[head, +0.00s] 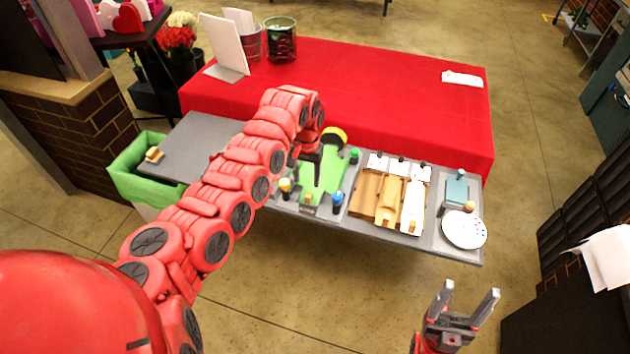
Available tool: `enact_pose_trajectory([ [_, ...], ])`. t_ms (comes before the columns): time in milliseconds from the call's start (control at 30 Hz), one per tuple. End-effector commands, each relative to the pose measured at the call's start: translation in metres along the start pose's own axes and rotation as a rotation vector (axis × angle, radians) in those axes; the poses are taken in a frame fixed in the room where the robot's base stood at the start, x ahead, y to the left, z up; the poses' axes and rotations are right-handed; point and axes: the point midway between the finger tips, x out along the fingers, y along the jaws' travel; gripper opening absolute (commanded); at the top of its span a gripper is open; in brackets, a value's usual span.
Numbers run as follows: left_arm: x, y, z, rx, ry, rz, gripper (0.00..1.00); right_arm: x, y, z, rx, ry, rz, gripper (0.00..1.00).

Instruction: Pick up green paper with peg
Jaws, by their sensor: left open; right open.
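The green paper (331,172) lies on the grey bench left of its middle. A small tan-orange peg (308,198) stands at the paper's near end. My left gripper (306,160) is open over the left side of the green paper, and its arm hides part of the bench. I cannot tell how far above the paper it is. My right gripper (468,301) is open and empty, in front of the bench's near right edge and away from the paper.
Knobs in yellow (285,186), blue (338,199) and green (354,155) stand around the paper. Brown and white wraps (390,196) lie to its right, then a white plate (464,229). A red-covered table (390,105) stands behind. A green-lined bin (130,175) is at left.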

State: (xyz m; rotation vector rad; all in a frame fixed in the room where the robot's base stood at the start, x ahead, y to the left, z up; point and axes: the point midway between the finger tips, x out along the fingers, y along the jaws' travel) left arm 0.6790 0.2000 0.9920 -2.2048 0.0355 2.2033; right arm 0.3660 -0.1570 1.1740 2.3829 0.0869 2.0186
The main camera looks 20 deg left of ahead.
Motion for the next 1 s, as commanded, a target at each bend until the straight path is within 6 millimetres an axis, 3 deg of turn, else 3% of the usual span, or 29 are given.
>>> enact_pose_trajectory([
  [167, 0.009, 0.003, -0.001, 0.004, -0.002, 0.000, 0.57, 0.009, 0.001, -0.002, 0.000, 0.000, 0.000, 0.69],
  [333, 0.030, 0.006, -0.003, 0.003, -0.005, 0.000, 0.57, 0.025, 0.001, -0.004, 0.000, 0.000, 0.000, 0.69],
  [500, 0.052, 0.006, -0.004, 0.002, -0.002, 0.001, 0.57, 0.027, 0.001, -0.005, 0.000, 0.000, 0.000, 0.69],
  [767, 0.057, 0.005, -0.005, 0.000, 0.002, 0.001, 0.57, 0.027, 0.001, -0.004, 0.000, 0.000, 0.000, 0.69],
  [800, 0.057, 0.005, -0.005, 0.000, 0.002, 0.001, 0.56, 0.027, 0.001, -0.004, 0.000, 0.000, 0.000, 0.69],
  [1000, 0.057, 0.005, -0.005, 0.000, 0.002, 0.001, 0.20, 0.027, 0.001, -0.005, 0.000, 0.000, 0.000, 0.69],
])
